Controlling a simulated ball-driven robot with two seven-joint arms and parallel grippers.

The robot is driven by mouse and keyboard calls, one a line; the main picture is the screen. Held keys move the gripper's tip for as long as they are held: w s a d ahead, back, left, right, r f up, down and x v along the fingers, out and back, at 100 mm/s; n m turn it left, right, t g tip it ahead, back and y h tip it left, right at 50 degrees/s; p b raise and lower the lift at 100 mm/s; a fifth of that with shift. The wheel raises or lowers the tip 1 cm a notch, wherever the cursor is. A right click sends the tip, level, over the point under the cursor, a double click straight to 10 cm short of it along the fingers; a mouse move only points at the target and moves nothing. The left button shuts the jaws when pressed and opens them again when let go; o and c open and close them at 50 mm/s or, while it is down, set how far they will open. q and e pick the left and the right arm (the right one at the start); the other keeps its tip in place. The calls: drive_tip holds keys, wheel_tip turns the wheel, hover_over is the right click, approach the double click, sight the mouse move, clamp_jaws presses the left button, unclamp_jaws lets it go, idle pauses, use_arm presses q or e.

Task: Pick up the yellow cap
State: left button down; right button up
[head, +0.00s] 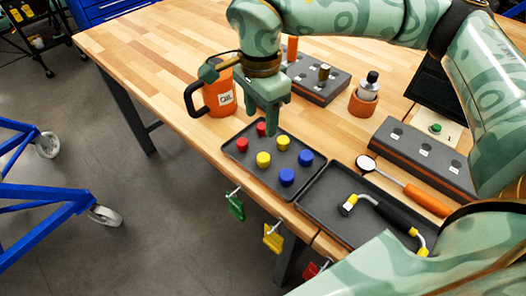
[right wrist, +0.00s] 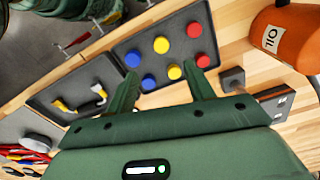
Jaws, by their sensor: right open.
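Two yellow caps stand on a small dark tray (head: 266,187) together with two red and two blue caps. One yellow cap (head: 263,159) is nearer the tray's front edge, the other yellow cap (head: 283,143) farther back. In the right wrist view they show as a yellow cap (right wrist: 161,45) and another yellow cap (right wrist: 174,71). My right gripper (head: 267,118) is open, points down and is empty above the back part of the tray. Its two fingers also show in the right wrist view (right wrist: 162,74), apart from the caps. My left gripper is out of view.
Red caps (head: 242,144) and blue caps (head: 287,177) stand close around the yellow ones. An orange oil can (head: 216,97) is left of the gripper. A second tray (head: 318,205) with a black-handled tool (head: 395,216) lies right. Bare wood (head: 160,60) is clear at left.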

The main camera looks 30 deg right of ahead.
drive_tip(key=b, duration=0.1)
hover_over(264, 156)
drive_tip(key=a, duration=0.1)
wheel_tip(264, 156, down, 8)
drive_tip(key=shift+r, duration=0.1)
drive_tip(key=shift+s+f, duration=0.15)
drive_tip(key=shift+f, duration=0.25)
drive_tip(key=f, duration=0.1)
drive_tip(key=f+b, duration=0.1)
drive_tip(key=f, duration=0.1)
drive_tip(key=f+b, duration=0.1)
drive_tip(key=f, duration=0.1)
drive_tip(key=shift+d, duration=0.4)
drive_tip(key=shift+r, duration=0.1)
drive_tip(key=shift+c, duration=0.6)
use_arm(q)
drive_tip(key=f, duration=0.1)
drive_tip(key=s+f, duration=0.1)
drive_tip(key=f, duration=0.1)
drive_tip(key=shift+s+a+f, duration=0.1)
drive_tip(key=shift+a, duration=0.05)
use_arm(e)
clamp_jaws()
